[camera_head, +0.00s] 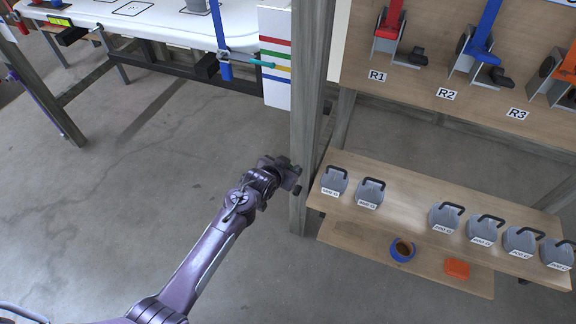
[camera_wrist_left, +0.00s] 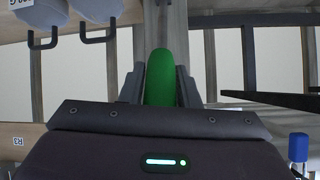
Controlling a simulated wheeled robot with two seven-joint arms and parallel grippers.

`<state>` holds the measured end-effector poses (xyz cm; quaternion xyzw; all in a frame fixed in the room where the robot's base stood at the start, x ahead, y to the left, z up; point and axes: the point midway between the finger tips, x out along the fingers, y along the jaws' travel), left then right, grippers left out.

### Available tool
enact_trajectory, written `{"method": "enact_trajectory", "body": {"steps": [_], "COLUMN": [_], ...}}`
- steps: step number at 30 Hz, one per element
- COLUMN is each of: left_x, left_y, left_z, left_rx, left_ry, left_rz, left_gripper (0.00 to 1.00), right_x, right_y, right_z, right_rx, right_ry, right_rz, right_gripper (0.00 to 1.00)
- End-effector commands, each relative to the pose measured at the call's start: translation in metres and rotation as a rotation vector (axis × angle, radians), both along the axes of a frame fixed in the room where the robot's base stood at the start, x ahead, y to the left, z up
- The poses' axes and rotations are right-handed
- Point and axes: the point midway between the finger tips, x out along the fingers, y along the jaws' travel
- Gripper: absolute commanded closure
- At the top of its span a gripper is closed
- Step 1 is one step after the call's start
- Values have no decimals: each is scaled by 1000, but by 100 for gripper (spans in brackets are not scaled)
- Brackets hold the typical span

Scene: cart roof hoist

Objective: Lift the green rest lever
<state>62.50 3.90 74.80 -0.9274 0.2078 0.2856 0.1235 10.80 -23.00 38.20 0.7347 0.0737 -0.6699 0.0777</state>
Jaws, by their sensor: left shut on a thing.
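The green rest lever (camera_wrist_left: 161,78) shows in the left wrist view as a rounded green grip between the two fingers of my left gripper (camera_wrist_left: 160,88). The fingers are shut on it, one on each side. In the head view my left gripper (camera_head: 288,176) is at the grey wooden post (camera_head: 308,120), near the left end of the low shelf. I cannot make out the green lever in the head view, where the gripper and wrist cover that spot. My right gripper is not in view.
A low wooden shelf (camera_head: 402,208) right of the post carries several grey weights with black handles. A blue bowl (camera_head: 396,255) and an orange block (camera_head: 457,268) sit below. A board above holds coloured levers. A white cart roof (camera_head: 165,22) is at upper left. Floor left is clear.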

Motion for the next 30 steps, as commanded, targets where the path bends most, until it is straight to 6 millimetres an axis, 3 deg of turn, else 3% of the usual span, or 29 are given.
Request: {"method": "enact_trajectory", "body": {"steps": [2, 3, 7, 18, 30], "left_x": [1, 1, 0, -3, -45], "left_y": [0, 0, 0, 2, 19], "left_z": [1, 1, 1, 3, 34], "left_rx": [-2, -2, -1, 0, 0], "left_ry": [-3, -3, -3, -2, -2], "left_rz": [1, 1, 0, 1, -1], "left_gripper": [100, 67, 50, 50, 50], "right_x": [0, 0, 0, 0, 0], "right_y": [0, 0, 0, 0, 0], "right_z": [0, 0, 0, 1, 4], "right_rx": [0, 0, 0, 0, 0], "right_ry": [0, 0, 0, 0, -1], "right_rz": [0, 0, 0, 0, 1], "right_gripper": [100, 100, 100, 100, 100]}}
